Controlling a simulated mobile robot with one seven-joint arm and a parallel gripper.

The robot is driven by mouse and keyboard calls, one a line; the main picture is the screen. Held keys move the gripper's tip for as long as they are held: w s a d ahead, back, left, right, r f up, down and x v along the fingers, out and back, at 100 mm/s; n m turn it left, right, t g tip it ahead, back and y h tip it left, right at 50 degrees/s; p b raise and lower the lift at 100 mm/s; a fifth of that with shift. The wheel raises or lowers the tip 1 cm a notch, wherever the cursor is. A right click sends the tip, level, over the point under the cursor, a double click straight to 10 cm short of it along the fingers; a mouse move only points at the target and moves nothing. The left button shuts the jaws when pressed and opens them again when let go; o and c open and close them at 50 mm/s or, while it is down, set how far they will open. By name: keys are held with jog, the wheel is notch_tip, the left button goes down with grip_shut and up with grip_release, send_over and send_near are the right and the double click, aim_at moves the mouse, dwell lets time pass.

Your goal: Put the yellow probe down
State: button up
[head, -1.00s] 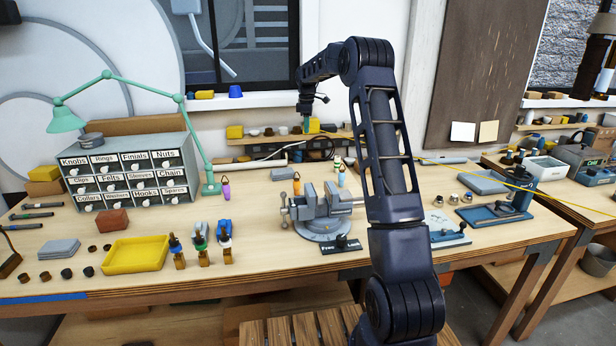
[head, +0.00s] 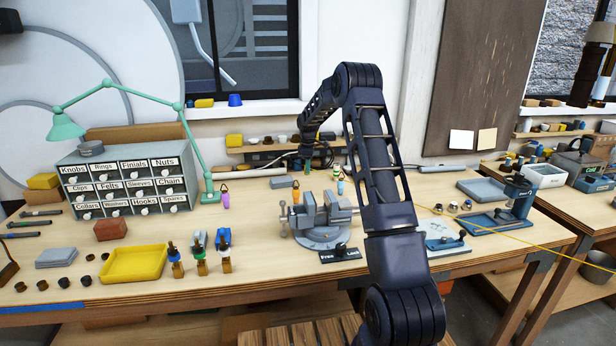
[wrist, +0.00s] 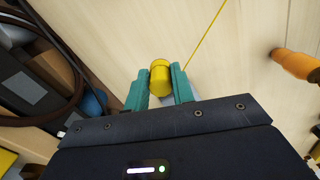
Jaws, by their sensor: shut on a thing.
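The yellow probe (wrist: 160,78) is between the two teal fingers of my gripper (wrist: 160,86) in the wrist view, seen nearly end-on. My gripper is shut on it. Pale wooden bench top shows beyond it; whether the probe touches the wood cannot be told. In the head view my gripper (head: 306,167) is low at the back of the bench, behind the grey vise, and the probe itself is too small to make out there. A thin yellow lead (wrist: 207,35) runs up and right from near the probe, and it also crosses the right side of the head view (head: 530,244).
An orange-handled thing (wrist: 296,65) lies right of my gripper in the wrist view. Dark items and a blue round thing (wrist: 95,103) are at the left. The vise (head: 322,217) stands in front of my gripper. A shelf (head: 250,148) runs along the back wall.

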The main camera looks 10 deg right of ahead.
aim_at(308, 183)
jog(key=shift+f, duration=2.2)
jog(key=o, duration=1)
jog(key=shift+f, duration=0.1)
